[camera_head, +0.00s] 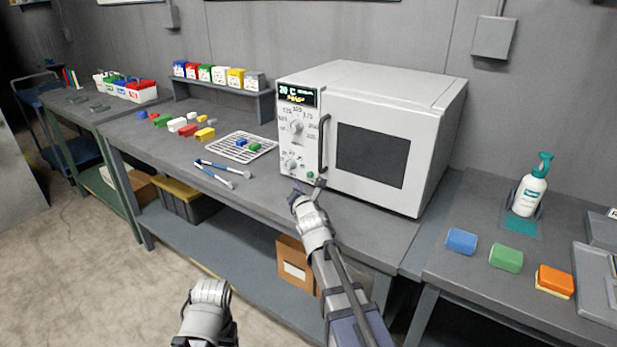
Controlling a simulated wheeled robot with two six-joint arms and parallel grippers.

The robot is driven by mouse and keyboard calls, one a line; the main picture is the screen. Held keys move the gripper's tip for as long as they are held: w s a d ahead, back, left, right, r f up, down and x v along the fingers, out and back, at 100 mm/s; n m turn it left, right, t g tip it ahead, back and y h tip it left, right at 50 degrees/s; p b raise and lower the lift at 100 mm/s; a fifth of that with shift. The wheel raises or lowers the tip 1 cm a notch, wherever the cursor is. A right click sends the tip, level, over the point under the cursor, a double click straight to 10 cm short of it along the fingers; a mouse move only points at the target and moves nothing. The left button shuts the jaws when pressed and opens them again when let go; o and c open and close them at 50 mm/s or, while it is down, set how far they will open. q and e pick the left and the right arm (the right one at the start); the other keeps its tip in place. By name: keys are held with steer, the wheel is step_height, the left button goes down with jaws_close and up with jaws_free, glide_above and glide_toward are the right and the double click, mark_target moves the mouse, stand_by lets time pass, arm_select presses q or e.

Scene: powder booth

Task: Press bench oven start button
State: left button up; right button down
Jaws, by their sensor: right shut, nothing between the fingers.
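The bench oven (372,135) is a white box on the grey bench, with a dark door window, a dark vertical handle and a control panel at its left. The panel has a lit display (297,96) and two dials. A small green button (310,176), which looks like the start button, sits at the panel's lower right. My right gripper (307,188) is shut and empty, just in front of and below the green button. I cannot tell whether it touches the panel. Part of my left arm shows at the bottom, but its fingers do not show.
A wire rack (241,147) with small blocks and blue-handled tongs (222,174) lie left of the oven. A shelf with coloured boxes (217,74) stands behind. At right are a pump bottle (529,190) and coloured blocks (506,257). The bench's front edge runs under my right arm.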

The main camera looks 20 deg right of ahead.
steer(key=shift+w+d, duration=1.05)
steer(key=shift+d, duration=0.25)
steer(key=shift+d, duration=0.1)
stand_by(1.2)
steer(key=shift+w+d, duration=0.25)
steer(key=shift+d, duration=0.05)
steer(key=shift+w+d, duration=0.3)
steer(key=shift+d, duration=0.05)
stand_by(0.8)
steer(key=shift+s+a, duration=0.55)
steer(key=shift+a, duration=0.15)
steer(key=shift+s+a, duration=0.8)
steer(key=shift+a, duration=0.2)
steer(key=shift+s+a, duration=0.75)
steer(key=shift+a, duration=0.25)
